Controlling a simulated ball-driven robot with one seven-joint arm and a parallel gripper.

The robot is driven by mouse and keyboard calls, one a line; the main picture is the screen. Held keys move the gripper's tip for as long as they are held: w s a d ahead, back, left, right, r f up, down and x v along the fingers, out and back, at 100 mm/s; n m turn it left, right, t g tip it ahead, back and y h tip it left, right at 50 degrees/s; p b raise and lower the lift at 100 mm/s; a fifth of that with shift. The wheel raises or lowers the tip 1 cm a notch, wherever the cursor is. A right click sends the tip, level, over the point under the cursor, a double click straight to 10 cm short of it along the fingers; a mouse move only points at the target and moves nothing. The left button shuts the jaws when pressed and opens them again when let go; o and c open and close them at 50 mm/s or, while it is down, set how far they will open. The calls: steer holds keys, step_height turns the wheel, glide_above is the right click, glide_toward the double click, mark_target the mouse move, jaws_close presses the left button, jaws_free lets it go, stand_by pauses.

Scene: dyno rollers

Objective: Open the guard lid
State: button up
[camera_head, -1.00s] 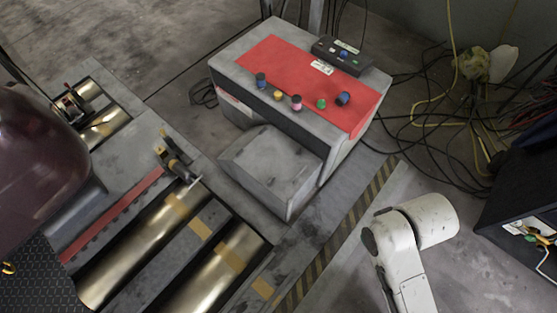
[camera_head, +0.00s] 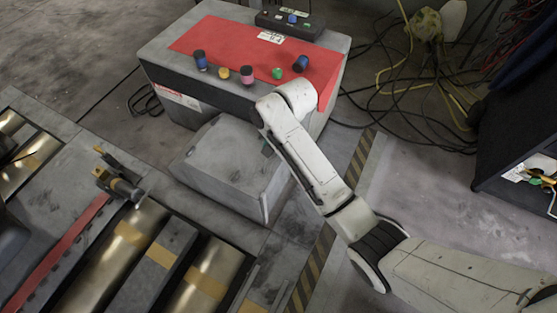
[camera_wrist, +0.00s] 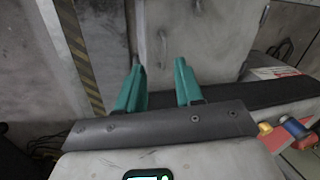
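The guard lid appears to be the grey boxy cover (camera_head: 225,155) on the front of the grey console, below its buttons; it looks closed. In the wrist view a grey panel (camera_wrist: 205,30), seemingly the same cover, lies just beyond my fingertips, with small dark fittings on its face. My gripper (camera_wrist: 159,62) shows two teal fingers spread apart with nothing between them. Whether the fingertips touch the panel I cannot tell. In the head view my white arm reaches across to the cover's right side and mostly hides the gripper.
The console has a red top (camera_head: 245,50) with several coloured knobs and a black control box (camera_head: 290,24). Metal rollers (camera_head: 120,245) lie at lower left. Loose cables (camera_head: 400,90) cover the floor at right, beside a dark cabinet (camera_head: 520,130). A yellow-black stripe (camera_head: 360,155) runs along the floor.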

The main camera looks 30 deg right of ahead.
steer(key=w+d+f+m+b, duration=0.2)
steer(key=w+d+f+b, duration=0.1)
steer(key=w+d+b, duration=0.15)
steer(key=b, duration=0.5)
glide_above(273, 160)
steer(key=shift+h, duration=0.3)
step_height(273, 160, down, 10)
steer(key=shift+d+f, duration=0.1)
jaws_close()
stand_by(0.8)
